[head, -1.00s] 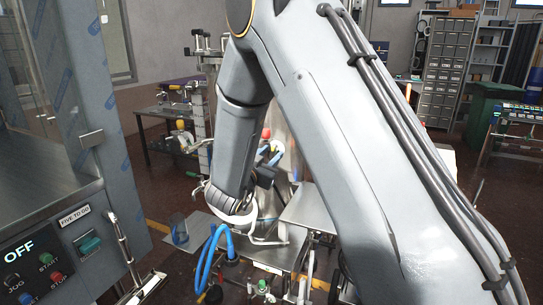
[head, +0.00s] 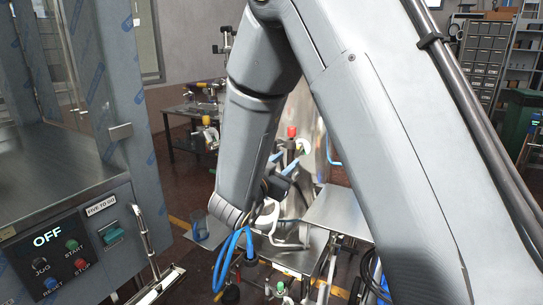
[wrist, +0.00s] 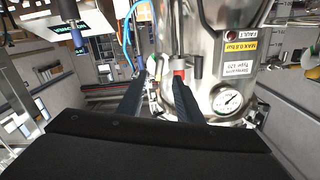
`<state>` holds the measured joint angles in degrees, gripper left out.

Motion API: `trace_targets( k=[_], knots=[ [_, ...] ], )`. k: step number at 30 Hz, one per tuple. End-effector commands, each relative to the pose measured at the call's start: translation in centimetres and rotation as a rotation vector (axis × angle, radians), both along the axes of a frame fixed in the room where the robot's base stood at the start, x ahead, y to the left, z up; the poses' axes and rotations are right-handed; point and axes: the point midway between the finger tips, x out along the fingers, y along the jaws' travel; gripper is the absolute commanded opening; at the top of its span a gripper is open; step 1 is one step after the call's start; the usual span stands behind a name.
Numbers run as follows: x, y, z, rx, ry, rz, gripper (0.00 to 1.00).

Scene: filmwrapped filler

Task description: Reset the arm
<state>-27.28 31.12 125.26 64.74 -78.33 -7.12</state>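My arm fills the middle and right of the head view, bent downward at the elbow. My gripper's end is mostly hidden there behind the wrist and blue hoses. In the wrist view my gripper (wrist: 158,88) shows two dark fingers set apart, with nothing held between them. Beyond them stands a shiny steel vessel (wrist: 215,45) with a pressure gauge (wrist: 229,101), labels and a fitting with a red part. I cannot tell how far the fingertips are from it.
A steel cabinet (head: 125,90) with a control panel (head: 62,255) reading OFF stands close on the left. A metal plate (head: 338,212) lies beside my wrist, with a bluish cup (head: 201,226) to its left. Blue hoses (head: 233,250) loop in front of the wrist.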

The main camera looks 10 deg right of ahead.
Motion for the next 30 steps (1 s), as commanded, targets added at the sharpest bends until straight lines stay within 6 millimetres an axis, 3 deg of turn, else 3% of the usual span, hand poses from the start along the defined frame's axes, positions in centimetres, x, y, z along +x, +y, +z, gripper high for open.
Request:
trace_targets(
  k=[6, 11, 17, 21, 27, 30],
  knots=[
    [1.5, 0.0, -2.6, 0.110, 0.174, 0.191, 0.32],
    [-0.1, 0.7, -5.9, 0.191, 0.399, 0.385, 0.32],
    [-6.5, 0.4, -10.1, 0.245, 0.735, 0.572, 0.32],
    [-13.4, -1.2, -12.6, 0.258, 0.996, 0.653, 0.32],
    [-22.8, -4.6, -14.3, 0.253, 1.309, 0.683, 0.32],
    [-25.4, -5.8, -14.5, 0.248, 1.396, 0.681, 0.32]
  ],
)
